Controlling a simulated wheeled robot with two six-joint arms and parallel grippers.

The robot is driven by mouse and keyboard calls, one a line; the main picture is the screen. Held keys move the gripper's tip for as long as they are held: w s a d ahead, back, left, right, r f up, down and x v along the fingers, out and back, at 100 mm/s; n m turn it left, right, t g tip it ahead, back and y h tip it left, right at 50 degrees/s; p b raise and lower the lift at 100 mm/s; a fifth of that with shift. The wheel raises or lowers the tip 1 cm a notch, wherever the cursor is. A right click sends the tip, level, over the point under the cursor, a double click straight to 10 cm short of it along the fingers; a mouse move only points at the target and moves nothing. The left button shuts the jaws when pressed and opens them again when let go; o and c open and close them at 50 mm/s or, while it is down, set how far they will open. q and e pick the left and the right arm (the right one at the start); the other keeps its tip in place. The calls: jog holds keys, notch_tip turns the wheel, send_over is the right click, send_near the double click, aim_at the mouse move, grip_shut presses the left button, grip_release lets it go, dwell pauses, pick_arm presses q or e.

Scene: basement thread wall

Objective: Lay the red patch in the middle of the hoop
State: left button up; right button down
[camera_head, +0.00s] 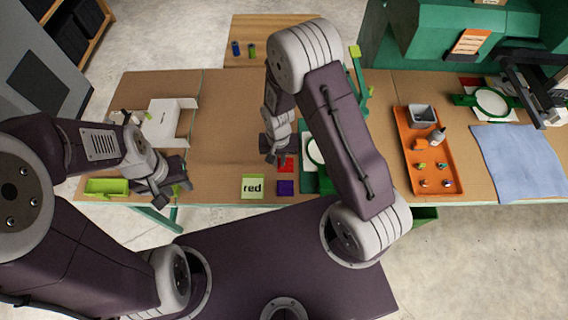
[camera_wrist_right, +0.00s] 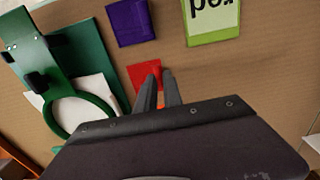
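The red patch (camera_head: 286,164) lies flat on the brown table; it also shows in the right wrist view (camera_wrist_right: 143,73). My right gripper (camera_head: 277,161) is over the patch, its fingers (camera_wrist_right: 161,75) a little apart and overlapping the patch's right side in the wrist view. I cannot tell whether they touch it. The green hoop (camera_wrist_right: 52,122) with white cloth inside lies beside the patch; in the head view my right arm hides most of the hoop (camera_head: 312,148). My left gripper (camera_head: 172,192) is open and empty at the table's front left.
A purple patch (camera_head: 285,188) and a lime card reading "red" (camera_head: 253,187) lie in front of the red patch. A lime box (camera_head: 106,187) is at the left. An orange tray (camera_head: 427,150), a blue cloth (camera_head: 518,160) and another hoop (camera_head: 491,102) are at the right.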

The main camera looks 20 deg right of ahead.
aim_at(279, 163)
jog(key=shift+w+r+p, duration=0.1)
jog(key=shift+r+p, duration=0.35)
notch_tip(279, 163, up, 4)
jog(key=p, duration=0.3)
jog(key=shift+r+p, duration=0.1)
jog(key=shift+p, duration=0.25)
